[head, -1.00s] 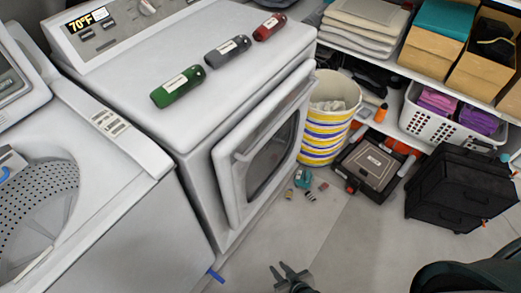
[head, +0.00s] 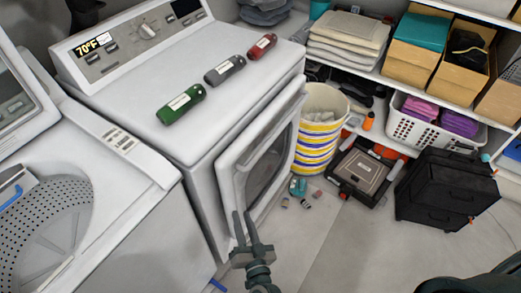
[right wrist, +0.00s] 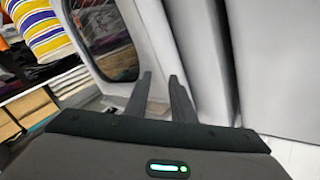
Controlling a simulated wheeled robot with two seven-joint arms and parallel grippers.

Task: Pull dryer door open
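The dryer (head: 175,145) is white, with a front door (head: 262,160) that has a dark window. The door stands slightly ajar, its left edge out from the dryer's front. My right gripper (head: 244,222) is at the door's lower left edge, fingers apart and pointing at it. In the right wrist view the open fingers (right wrist: 162,82) are near the door's edge, with the window (right wrist: 103,40) to their left and the dryer's front (right wrist: 200,55) to their right. I cannot tell whether they touch the door. My left gripper is not in view.
A striped basket (head: 318,135) stands close beyond the door's far side. Small items (head: 297,188) lie on the floor there. A toolbox (head: 360,172) and a black case (head: 445,190) stand to the right. A washer (head: 90,190) is at the left. Floor before the door is mostly clear.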

